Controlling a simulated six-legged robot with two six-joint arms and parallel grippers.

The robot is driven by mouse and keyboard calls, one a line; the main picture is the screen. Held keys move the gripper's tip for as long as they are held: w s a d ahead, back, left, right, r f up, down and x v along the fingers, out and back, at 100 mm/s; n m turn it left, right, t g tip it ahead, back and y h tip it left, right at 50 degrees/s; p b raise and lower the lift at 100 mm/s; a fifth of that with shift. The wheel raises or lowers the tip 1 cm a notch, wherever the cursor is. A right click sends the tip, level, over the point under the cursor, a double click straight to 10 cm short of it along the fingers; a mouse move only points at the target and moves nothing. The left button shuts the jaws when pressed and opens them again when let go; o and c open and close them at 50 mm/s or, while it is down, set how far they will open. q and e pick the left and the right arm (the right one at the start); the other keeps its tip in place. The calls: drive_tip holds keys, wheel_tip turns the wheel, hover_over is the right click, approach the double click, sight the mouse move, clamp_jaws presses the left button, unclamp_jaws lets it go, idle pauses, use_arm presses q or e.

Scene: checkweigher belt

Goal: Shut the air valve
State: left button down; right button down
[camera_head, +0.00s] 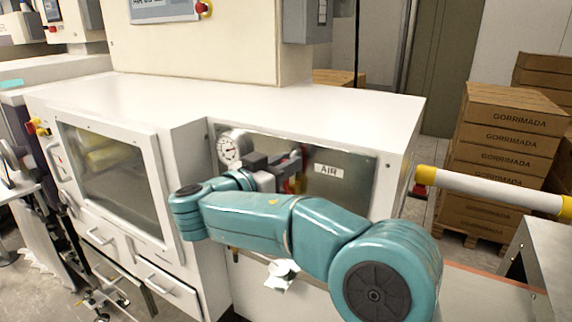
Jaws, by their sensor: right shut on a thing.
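The air valve (297,184) is on the metal panel, left of the AIR label (330,171). Only small red and yellow parts of it show, because my right gripper covers most of it. My right gripper (289,164), at the end of the teal arm, is at the valve and shut on its handle. The grip itself is partly hidden, and I cannot tell the handle's exact angle. My left gripper does not show.
A round pressure gauge (231,148) is just left of my right gripper. The white machine housing (270,102) overhangs the recessed panel. A white rail with yellow ends (490,190) juts out at the right. Stacked cartons (505,150) stand behind it.

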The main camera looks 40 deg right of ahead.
drive_tip(key=n, duration=0.1)
drive_tip(key=w+n+b, duration=0.1)
drive_tip(key=w+a+n, duration=0.1)
drive_tip(key=n, duration=0.1)
drive_tip(key=shift+w+f+t+h+b, duration=0.25)
drive_tip(key=shift+t+h+b, duration=0.05)
drive_tip(key=shift+h+b, duration=0.1)
drive_tip(key=c, duration=1.1)
unclamp_jaws()
drive_tip(key=shift+c, duration=0.2)
drive_tip(key=shift+a, duration=0.1)
